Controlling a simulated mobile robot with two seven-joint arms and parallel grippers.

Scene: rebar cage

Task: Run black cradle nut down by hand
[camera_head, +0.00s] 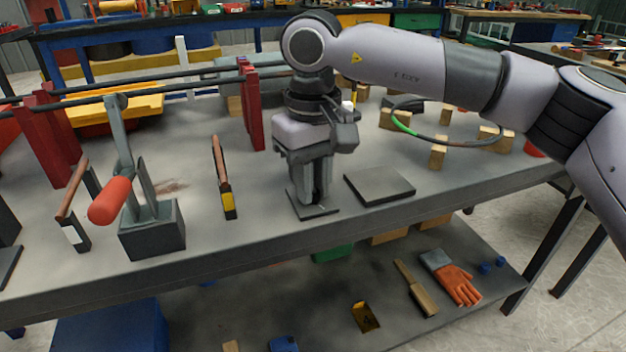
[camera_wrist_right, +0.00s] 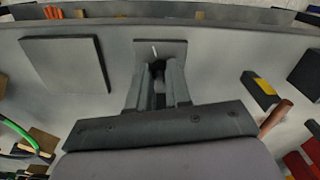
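My right gripper (camera_head: 312,200) points down over a small dark square plate (camera_head: 318,211) near the front of the bench. In the right wrist view, the two fingers (camera_wrist_right: 159,68) reach down at this plate (camera_wrist_right: 178,48), close together with a dark narrow gap between them. A thin pale pin-like mark (camera_wrist_right: 154,50) shows on the plate just beyond the fingertips. No nut can be made out; the fingers cover that spot. Whether the fingers hold something cannot be told. My left gripper is not in view.
A larger dark flat plate (camera_head: 380,186) lies right of the gripper. A lever tool with a red handle (camera_head: 110,200) stands at left, beside a wooden-handled tool (camera_head: 223,178). Red posts (camera_head: 252,105) carry long bars. A green-black ring (camera_head: 405,128) rests on wood blocks.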

